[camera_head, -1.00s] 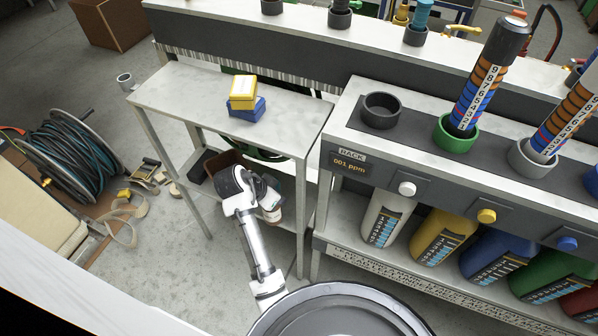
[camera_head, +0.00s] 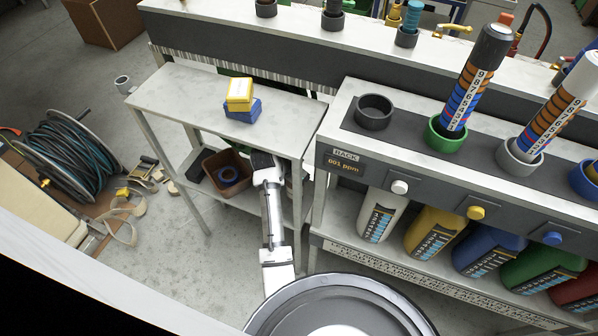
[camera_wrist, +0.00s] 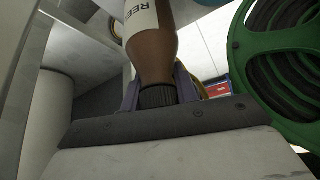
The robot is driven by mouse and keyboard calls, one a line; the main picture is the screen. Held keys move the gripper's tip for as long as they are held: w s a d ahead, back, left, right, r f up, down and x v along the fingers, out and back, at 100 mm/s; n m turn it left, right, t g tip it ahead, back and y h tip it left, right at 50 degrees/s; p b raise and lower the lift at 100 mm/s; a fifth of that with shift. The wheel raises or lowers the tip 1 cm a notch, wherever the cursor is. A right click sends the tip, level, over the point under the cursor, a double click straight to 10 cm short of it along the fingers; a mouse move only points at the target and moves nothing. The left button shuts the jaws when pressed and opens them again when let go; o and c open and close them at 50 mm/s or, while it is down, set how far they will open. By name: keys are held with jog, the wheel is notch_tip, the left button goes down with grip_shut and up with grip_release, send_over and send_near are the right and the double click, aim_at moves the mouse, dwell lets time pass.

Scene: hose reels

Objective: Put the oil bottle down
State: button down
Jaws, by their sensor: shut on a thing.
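The oil bottle (camera_wrist: 153,45) is brown with a white label and a dark ribbed cap. In the wrist view my gripper (camera_wrist: 157,92) is shut on it at the cap and neck, one finger on each side. In the head view my gripper (camera_head: 264,163) reaches in under the top of the small grey table (camera_head: 187,92), at the right end of its lower shelf. There the bottle is mostly hidden by my arm and the table leg. I cannot tell whether its base touches the shelf.
A brown bin (camera_head: 243,190) with a dark ring inside stands left of my gripper on the lower shelf. Yellow (camera_head: 239,90) and blue (camera_head: 243,110) boxes are stacked on the tabletop. A green reel (camera_wrist: 285,70) is close on the right in the wrist view.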

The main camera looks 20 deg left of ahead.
jog(key=shift+f, duration=0.1)
jog(key=c, duration=1.5)
grip_release()
jog(key=shift+f, duration=0.1)
jog(key=o, duration=0.4)
jog(key=shift+r, duration=0.3)
jog(key=shift+s+a+r+b, duration=0.1)
jog(key=shift+s+r+b, duration=0.1)
jog(key=shift+b, duration=0.1)
jog(key=s+a, duration=0.1)
jog(key=s, duration=0.2)
jog(key=s+a+b, duration=0.1)
jog(key=s+a, duration=0.1)
jog(key=s, duration=0.2)
jog(key=s+a+b, duration=0.1)
jog(key=s+a, duration=0.1)
jog(key=s, duration=0.2)
jog(key=shift+s+r, duration=0.1)
jog(key=shift+r, duration=0.1)
